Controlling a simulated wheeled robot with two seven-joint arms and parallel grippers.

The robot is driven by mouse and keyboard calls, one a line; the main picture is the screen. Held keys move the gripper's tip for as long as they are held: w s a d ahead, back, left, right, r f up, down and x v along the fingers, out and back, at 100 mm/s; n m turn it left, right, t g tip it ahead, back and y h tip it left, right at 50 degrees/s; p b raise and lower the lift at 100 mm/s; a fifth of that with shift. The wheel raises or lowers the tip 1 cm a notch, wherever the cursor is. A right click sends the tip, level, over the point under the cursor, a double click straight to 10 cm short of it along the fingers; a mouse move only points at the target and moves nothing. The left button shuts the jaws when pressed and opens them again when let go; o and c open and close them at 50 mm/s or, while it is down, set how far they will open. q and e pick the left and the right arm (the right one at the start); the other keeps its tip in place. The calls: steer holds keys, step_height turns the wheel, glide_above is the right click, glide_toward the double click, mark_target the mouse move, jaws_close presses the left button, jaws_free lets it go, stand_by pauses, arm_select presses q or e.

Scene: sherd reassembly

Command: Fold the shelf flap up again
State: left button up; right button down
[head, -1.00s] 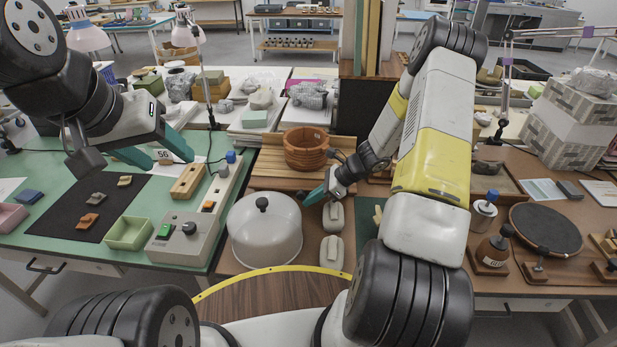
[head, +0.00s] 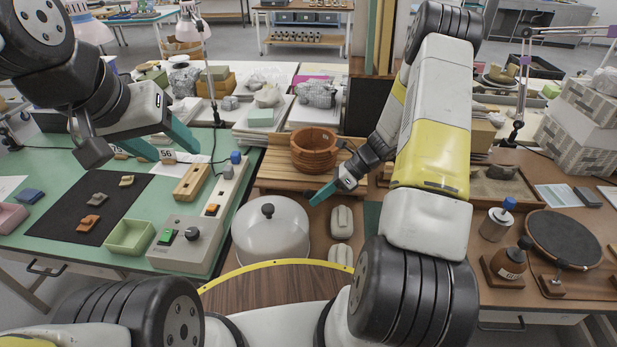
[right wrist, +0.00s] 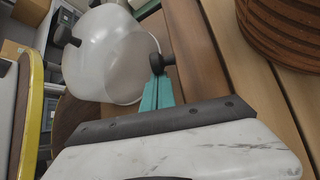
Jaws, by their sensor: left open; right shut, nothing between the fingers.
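I cannot clearly pick out the shelf flap. A slatted wooden shelf (head: 275,172) at the middle carries a ribbed terracotta pot (head: 314,150); planks and part of the pot (right wrist: 285,35) show in the right wrist view. My right gripper (head: 318,197) is shut and empty, just in front of the shelf and right of the clear dome (head: 270,232). Its teal fingertips (right wrist: 157,92) point towards the dome in the right wrist view. My left gripper (head: 172,152) is open and empty above the green bench. My right arm hides the shelf's right part.
A wood-grain surface with a yellow rim (head: 275,264) lies in front of the dome. A switch box (head: 190,240) and green tray (head: 130,236) are on the left. A turntable (head: 564,239) is right.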

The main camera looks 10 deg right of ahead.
steer(key=shift+w+d+r+m+g+y, duration=0.15)
steer(key=shift+w+r+m+g+y, duration=0.4)
steer(key=shift+r+g, duration=0.25)
steer(key=shift+w+d+r+m+g+y, duration=0.25)
steer(key=shift+w+r+m+g, duration=0.2)
steer(key=shift+w+r+g, duration=0.35)
steer(key=shift+w+d+r+m+g+y, duration=0.1)
steer(key=shift+w+r+m+g+y, duration=0.4)
steer(key=shift+r+g, duration=0.35)
steer(key=shift+r, duration=0.1)
